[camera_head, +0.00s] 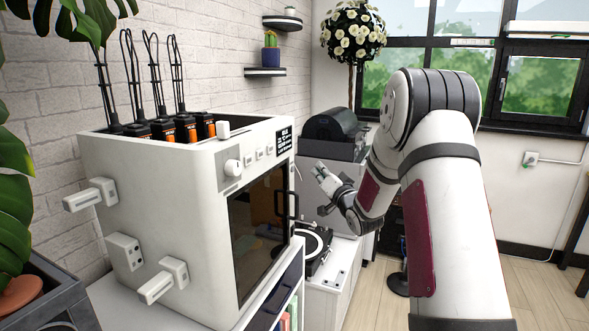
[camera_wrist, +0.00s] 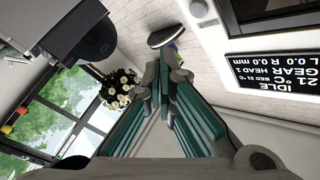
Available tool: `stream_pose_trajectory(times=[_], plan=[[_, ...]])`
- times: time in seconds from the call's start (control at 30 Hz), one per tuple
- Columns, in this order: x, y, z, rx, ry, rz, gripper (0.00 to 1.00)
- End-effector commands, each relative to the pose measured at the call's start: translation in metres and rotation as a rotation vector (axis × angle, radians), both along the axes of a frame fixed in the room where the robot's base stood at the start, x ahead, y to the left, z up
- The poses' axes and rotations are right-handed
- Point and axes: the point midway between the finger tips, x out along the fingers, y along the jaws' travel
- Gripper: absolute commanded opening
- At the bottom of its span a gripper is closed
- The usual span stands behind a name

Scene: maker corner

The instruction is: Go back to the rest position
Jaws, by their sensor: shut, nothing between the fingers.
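My gripper (camera_head: 323,174) is at the end of my white arm, in the middle of the head view. It points up and left, in front of the white machine's dark door and apart from it. In the wrist view my gripper (camera_wrist: 166,80) shows its grey and green fingers drawn together, with nothing between them. The white machine (camera_head: 150,210) stands on the white cabinet at the left, with its dark glass door (camera_head: 262,230) shut. Its display panel (camera_wrist: 275,80) shows at the right of the wrist view.
A turntable (camera_head: 316,245) sits on the low white cabinet below my gripper. A dark-topped grey device (camera_head: 335,130) stands behind it. A potted flower tree (camera_head: 353,35) is by the window. A leafy plant (camera_head: 12,200) is at the left edge. The wooden floor (camera_head: 535,285) at the right is clear.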

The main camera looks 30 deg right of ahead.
Motion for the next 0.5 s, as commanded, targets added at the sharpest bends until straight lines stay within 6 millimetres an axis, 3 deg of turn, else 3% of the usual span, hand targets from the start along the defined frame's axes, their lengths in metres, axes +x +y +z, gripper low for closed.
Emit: stream_pose_trajectory(times=[0.17, 0.5], plan=[[-0.0111, -0.0082, 0.0008, 0.000, -0.001, -0.001, 0.00], [-0.0113, -0.0083, 0.0000, 0.000, -0.001, 0.001, 0.00]])
